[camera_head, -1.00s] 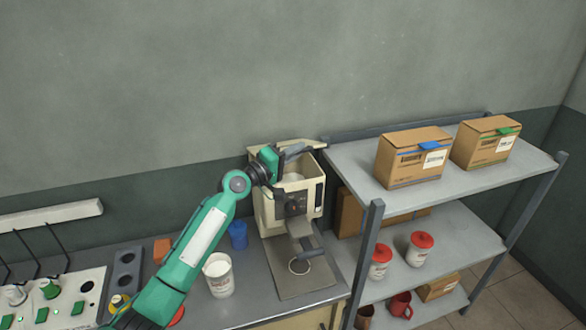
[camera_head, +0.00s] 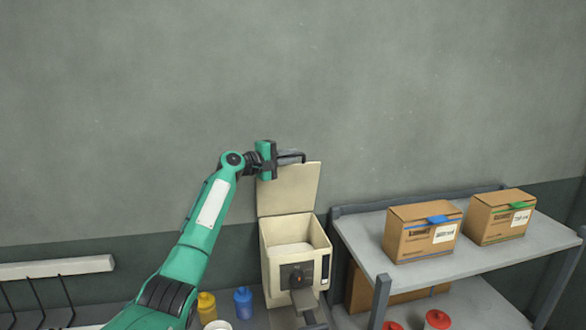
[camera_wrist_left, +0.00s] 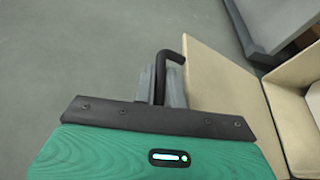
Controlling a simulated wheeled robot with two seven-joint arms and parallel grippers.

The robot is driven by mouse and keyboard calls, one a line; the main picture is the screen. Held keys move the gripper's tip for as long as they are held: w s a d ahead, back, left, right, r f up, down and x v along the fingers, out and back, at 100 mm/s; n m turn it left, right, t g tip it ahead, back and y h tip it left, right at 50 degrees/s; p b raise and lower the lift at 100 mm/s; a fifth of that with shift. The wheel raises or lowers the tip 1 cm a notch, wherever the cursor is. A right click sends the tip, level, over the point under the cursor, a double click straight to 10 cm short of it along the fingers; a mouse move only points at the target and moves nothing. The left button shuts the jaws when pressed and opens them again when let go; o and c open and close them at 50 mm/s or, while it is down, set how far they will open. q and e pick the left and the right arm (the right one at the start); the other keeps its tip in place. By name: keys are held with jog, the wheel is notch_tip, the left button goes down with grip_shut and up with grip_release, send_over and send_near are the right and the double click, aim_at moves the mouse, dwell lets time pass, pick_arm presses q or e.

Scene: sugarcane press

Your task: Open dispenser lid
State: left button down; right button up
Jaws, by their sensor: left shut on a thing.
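The dispenser (camera_head: 278,262) is a cream box on the counter with a dark knob on its front. Its lid (camera_head: 290,190) stands raised, about upright, at the back, so the open top shows pale contents inside. My left gripper (camera_head: 292,158) is at the lid's top edge, shut on the dark lid handle (camera_head: 303,156). In the left wrist view the grey fingers close around the black bent handle (camera_wrist_left: 171,56), beside the cream lid (camera_wrist_left: 207,75). My right gripper is not in view.
A metal shelf (camera_head: 372,238) with two cardboard boxes (camera_head: 422,228) stands to the right. A yellow bottle (camera_head: 207,306) and a blue bottle (camera_head: 243,302) stand left of the dispenser. The wall is close behind; the space above is free.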

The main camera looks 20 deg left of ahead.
pick_arm(q)
jog(key=shift+w+a+r+n, duration=0.2)
jog(key=shift+w+a, duration=0.1)
jog(key=shift+w, duration=0.1)
jog(key=shift+w+a+r+n, duration=0.15)
jog(key=shift+w+a+n, duration=0.1)
jog(key=shift+w, duration=0.15)
jog(key=shift+w+a+p, duration=0.3)
jog(key=shift+w+p, duration=0.05)
jog(key=shift+w, duration=0.1)
jog(key=shift+w+a+n+g, duration=0.15)
jog(key=shift+w+n+g, duration=0.1)
jog(key=shift+g, duration=0.05)
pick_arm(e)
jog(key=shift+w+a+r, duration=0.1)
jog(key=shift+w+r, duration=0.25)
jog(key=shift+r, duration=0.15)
pick_arm(q)
jog(key=c, duration=1.5)
grip_release()
jog(key=shift+f, duration=0.1)
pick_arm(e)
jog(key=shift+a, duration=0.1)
